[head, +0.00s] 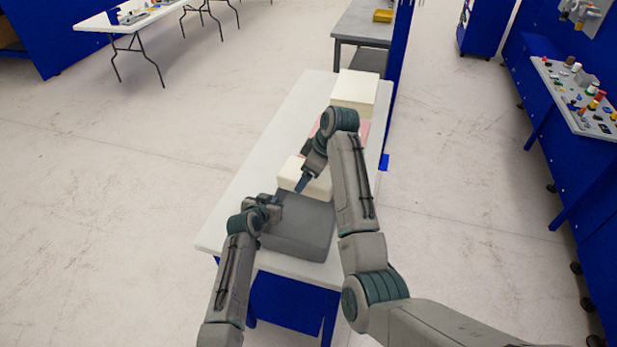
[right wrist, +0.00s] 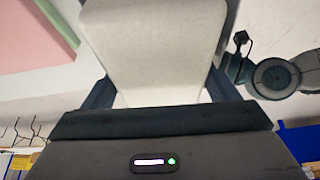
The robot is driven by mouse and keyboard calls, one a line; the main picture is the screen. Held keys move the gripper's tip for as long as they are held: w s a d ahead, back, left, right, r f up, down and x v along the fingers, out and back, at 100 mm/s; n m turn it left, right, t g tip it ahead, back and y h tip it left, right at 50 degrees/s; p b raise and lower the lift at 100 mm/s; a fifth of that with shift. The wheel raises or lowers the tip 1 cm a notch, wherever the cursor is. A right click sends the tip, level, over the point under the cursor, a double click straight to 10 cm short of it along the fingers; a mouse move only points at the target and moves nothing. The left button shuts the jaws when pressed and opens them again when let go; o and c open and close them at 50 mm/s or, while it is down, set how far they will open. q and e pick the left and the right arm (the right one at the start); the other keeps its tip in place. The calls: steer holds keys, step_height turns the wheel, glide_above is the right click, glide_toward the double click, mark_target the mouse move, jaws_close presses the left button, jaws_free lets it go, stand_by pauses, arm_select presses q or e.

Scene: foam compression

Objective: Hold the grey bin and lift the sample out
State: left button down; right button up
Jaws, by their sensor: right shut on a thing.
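The grey bin (head: 300,232) stands on the near end of the white table. The sample, a cream foam block (head: 318,186), shows at the bin's far edge in the head view. My right gripper (head: 302,184) is shut on it; in the right wrist view the block (right wrist: 155,45) sits between both fingers. How high it is above the bin is hard to tell. My left gripper (head: 272,204) is at the bin's left far rim; its fingers are too small to read. Part of my left arm also shows in the right wrist view.
A pink slab (head: 362,132) and another cream block (head: 355,92) lie farther along the white table (head: 262,140). A blue post (head: 399,45) stands by the table's right far side. The table's left strip is clear.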

arm_select(q)
steer(key=c, duration=1.6)
jaws_free()
steer(key=shift+o, duration=0.2)
steer(key=v, duration=1.2)
